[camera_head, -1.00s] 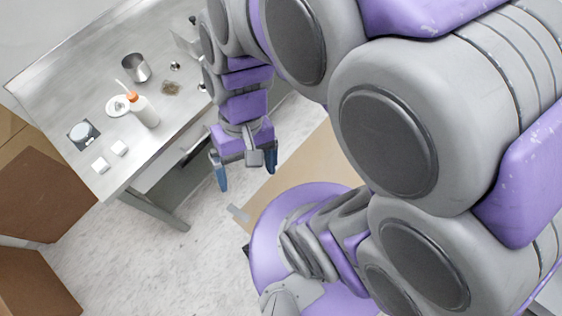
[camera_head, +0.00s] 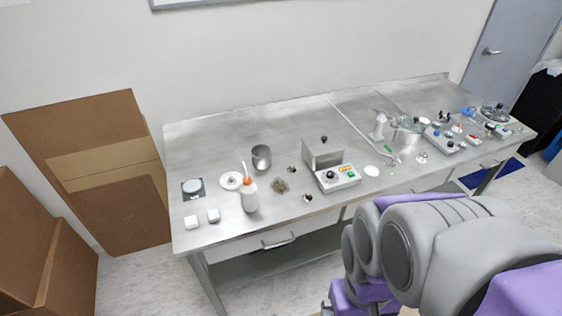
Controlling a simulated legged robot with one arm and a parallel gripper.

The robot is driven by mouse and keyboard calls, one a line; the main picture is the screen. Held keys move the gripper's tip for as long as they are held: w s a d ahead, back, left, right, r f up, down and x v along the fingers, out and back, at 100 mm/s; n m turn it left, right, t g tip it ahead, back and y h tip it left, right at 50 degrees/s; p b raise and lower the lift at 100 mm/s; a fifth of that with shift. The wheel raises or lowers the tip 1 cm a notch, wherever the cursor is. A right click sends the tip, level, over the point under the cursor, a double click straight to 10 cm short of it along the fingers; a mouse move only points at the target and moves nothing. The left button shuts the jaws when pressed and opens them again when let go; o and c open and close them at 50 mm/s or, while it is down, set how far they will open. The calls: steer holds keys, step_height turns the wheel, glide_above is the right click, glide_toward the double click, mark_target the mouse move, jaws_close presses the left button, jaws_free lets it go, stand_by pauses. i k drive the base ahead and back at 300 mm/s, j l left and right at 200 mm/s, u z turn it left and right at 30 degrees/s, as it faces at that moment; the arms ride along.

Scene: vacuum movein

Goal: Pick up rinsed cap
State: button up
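I cannot tell for sure which thing is the rinsed cap. Several small dark and metallic pieces lie on the steel table (camera_head: 225,220): one (camera_head: 292,169) right of the steel cup (camera_head: 261,158), one (camera_head: 308,198) at the front of the small control box (camera_head: 338,178), and one (camera_head: 324,139) behind it. A small brownish square dish (camera_head: 279,186) lies near the white wash bottle with an orange top (camera_head: 250,196). My arm shows at the bottom right, in front of the table. My gripper is outside the frame.
A white round plate (camera_head: 231,181), a dark square plate with a pale disc (camera_head: 193,188) and two white blocks (camera_head: 191,222) (camera_head: 213,215) are at the table's left. Instruments (camera_head: 445,138) crowd its right end. Cardboard boxes (camera_head: 100,180) stand left of the table.

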mark_target(231, 181)
steer(key=i+j+z, duration=0.5)
steer(key=i+j, duration=0.2)
steer(key=j, duration=0.1)
